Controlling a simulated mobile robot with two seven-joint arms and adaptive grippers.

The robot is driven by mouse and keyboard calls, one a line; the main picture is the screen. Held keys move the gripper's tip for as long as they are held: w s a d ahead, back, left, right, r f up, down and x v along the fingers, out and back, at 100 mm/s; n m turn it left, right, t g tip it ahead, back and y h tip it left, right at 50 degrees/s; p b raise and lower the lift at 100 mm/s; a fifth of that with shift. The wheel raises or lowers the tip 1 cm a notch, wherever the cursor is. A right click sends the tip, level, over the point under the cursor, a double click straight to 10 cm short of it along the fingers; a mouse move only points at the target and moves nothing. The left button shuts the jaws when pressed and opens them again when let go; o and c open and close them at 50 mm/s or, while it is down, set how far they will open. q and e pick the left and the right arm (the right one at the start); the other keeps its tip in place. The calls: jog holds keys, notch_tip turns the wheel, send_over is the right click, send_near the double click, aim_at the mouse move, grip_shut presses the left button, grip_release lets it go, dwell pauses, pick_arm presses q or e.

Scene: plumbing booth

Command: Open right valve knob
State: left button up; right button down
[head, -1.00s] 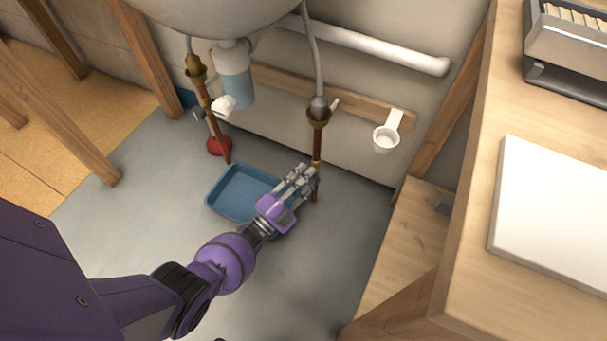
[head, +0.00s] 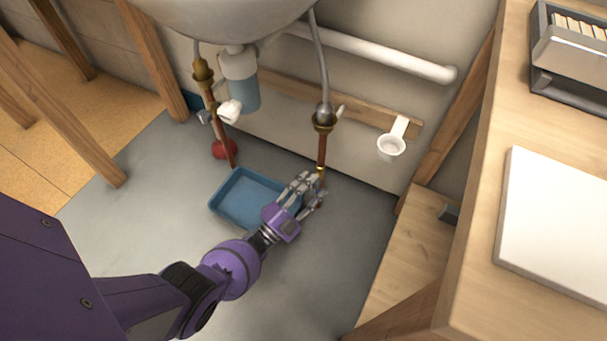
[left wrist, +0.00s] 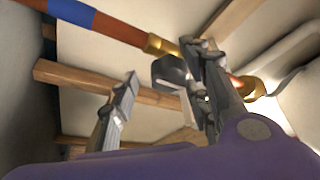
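The right copper pipe (head: 322,152) comes down from a brass fitting (head: 323,119) under the sink, with a small pale lever (head: 341,111) beside that fitting. My left gripper (head: 312,192) is low at this pipe, near its brass lower part (head: 321,172), which the fingers partly hide. In the left wrist view my left gripper (left wrist: 160,92) has its two fingers well apart. A dark grey knob-like part (left wrist: 170,70) shows beside the right finger, below a brass collar (left wrist: 160,45); I cannot tell whether they touch. My right gripper is not in view.
A blue tray (head: 226,213) lies on the floor just left of my gripper. The left pipe (head: 222,135) has a white knob (head: 230,111). A white cup holder (head: 391,146) is on the wall rail. A wooden bench (head: 480,230) stands at the right.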

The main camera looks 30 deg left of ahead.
pick_arm(q)
jog(key=shift+w+d+r, duration=0.1)
jog(key=shift+r, duration=0.05)
jog(key=v, duration=1.2)
